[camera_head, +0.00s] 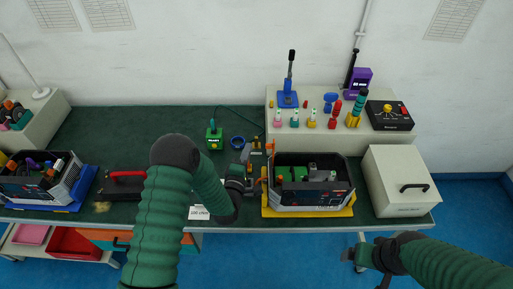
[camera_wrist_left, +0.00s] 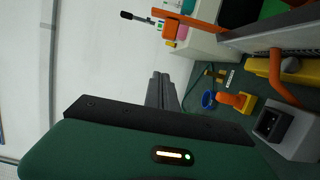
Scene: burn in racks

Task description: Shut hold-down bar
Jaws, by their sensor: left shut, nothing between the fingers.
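A black-and-grey rack (camera_head: 312,198) with green boards in it sits on a yellow base (camera_head: 283,212) at the right of the bench. An orange bar (camera_wrist_left: 196,20) with an orange block on it sticks out from the rack's edge in the left wrist view; I take it as the hold-down bar, standing open. My left gripper (camera_wrist_left: 163,88) is shut and empty, apart from the bar.
A grey box (camera_head: 400,180) with a black handle stands right of the rack. Behind is a raised shelf (camera_head: 340,137) with coloured pegs and a lever press (camera_head: 288,98). A blue ring (camera_head: 238,142) and green device (camera_head: 214,136) stand further left. The bench's back left is clear.

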